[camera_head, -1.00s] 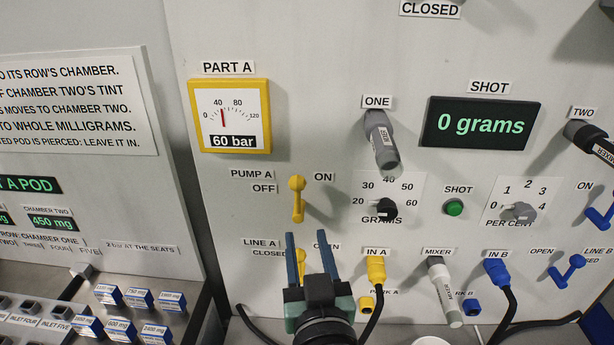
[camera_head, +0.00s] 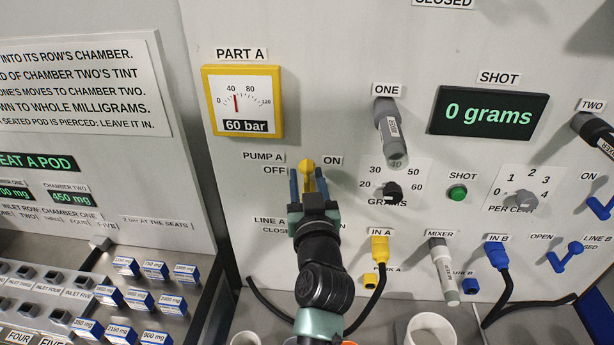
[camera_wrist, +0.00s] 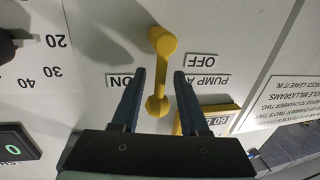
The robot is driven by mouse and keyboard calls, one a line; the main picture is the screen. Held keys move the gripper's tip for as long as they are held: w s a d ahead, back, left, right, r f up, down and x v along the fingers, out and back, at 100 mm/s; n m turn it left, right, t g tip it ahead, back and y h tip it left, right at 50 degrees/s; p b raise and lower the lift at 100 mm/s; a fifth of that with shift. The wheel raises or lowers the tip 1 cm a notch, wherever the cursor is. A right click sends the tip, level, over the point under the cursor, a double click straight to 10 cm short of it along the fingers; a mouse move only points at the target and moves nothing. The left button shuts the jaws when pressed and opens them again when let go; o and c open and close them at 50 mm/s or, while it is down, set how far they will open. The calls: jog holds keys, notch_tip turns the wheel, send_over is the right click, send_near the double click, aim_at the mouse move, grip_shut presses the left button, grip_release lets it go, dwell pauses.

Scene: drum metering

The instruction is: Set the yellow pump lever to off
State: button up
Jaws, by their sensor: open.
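The yellow pump lever (camera_head: 307,164) is on the upright panel, between the PUMP A OFF label on its left and the ON label on its right. Its lower part is hidden by my gripper in the head view. My gripper (camera_head: 308,184) is open, with one blue finger on each side of the lever. In the wrist view a gap shows between the lever and each finger of the gripper (camera_wrist: 159,73).
The yellow PART A gauge (camera_head: 243,101) above reads 60 bar. The GRAMS knob (camera_head: 392,191) is to the right, and the yellow IN A plug (camera_head: 380,250) with its black cable is below right. The LINE A lever is hidden behind my gripper. White cups (camera_head: 431,330) stand below.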

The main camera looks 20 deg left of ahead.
grip_shut()
dwell(1.4)
